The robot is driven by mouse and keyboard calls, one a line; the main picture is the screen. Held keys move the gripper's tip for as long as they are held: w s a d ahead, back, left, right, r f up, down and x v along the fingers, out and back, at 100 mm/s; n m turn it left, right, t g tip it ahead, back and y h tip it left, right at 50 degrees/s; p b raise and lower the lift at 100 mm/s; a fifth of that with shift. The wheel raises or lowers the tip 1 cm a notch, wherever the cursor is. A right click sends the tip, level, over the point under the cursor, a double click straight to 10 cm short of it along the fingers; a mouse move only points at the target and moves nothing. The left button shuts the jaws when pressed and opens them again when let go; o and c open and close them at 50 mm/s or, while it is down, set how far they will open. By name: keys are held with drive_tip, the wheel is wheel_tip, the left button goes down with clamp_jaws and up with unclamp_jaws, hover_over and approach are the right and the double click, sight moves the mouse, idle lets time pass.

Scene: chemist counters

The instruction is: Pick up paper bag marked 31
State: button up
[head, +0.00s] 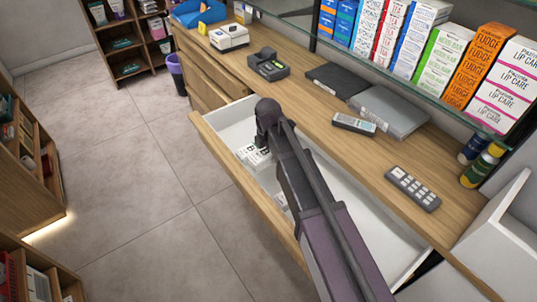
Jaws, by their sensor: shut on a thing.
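A drawer (222,153) with a wooden front and white inside stands open under the counter. White paper bags (252,157) with dark print lie in its left half; another white piece (281,201) shows beside my arm. The print is too small to read, so I cannot tell which bag is marked 31. My gripper (263,141) points down into the drawer at the white bags and is shut on one of them. Its fingertips and much of the held bag are hidden by my dark arm, which crosses the drawer from the lower right.
The wooden counter holds a remote-like keypad (412,188), a small handheld device (354,123), a grey flat box (388,111), a black device (268,65) and a printer (229,37). A glass shelf with medicine boxes (447,60) overhangs it. The floor (120,160) left of the drawer is clear.

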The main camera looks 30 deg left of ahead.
drive_tip(key=shift+r+p, duration=3.5)
drive_tip(key=shift+r, duration=0.5)
